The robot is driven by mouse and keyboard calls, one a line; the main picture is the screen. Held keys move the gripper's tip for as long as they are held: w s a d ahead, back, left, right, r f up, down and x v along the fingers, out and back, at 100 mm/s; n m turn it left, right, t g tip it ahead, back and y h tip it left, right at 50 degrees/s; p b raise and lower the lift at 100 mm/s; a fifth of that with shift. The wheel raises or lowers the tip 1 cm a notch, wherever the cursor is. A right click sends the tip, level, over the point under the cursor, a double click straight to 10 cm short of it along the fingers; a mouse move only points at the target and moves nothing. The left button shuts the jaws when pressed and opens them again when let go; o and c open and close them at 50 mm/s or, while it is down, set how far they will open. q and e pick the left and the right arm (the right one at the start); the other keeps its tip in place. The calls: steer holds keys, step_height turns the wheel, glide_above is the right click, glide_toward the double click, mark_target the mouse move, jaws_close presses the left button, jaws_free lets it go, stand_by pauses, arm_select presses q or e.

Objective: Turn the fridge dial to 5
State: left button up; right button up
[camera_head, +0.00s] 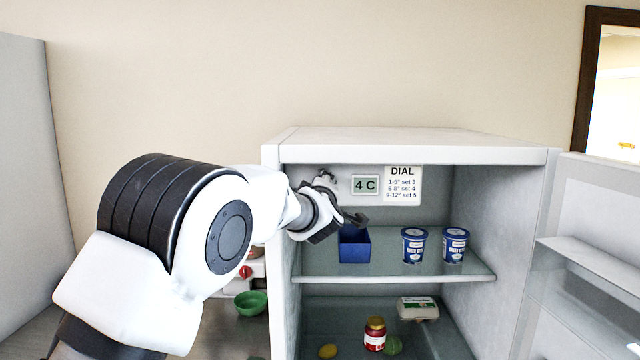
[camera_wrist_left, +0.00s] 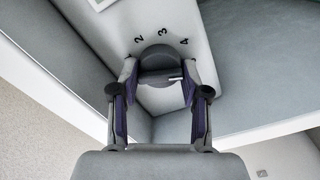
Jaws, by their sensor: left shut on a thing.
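The fridge dial (camera_wrist_left: 158,60) is a dark grey round knob with a raised bar, on a pale panel in the left wrist view. The numbers 2, 3 and 4 show around its upper edge; other numbers are hidden. A white mark sits at the right end of the bar, below the 4. My left gripper (camera_wrist_left: 158,78) has a finger on each side of the dial and is shut on it. In the head view my left gripper (camera_head: 340,213) is inside the fridge's upper left, and the dial cannot be made out there. My right gripper is not in view.
A display (camera_head: 365,185) reads 4 C, beside a DIAL card (camera_head: 403,186) listing settings. A blue bin (camera_head: 354,246) and two blue tubs (camera_head: 414,244) stand on the upper shelf. The fridge door (camera_head: 590,260) is open at right.

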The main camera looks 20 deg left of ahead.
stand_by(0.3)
arm_select(q)
steer(key=o, duration=1.1)
steer(key=shift+o, duration=0.2)
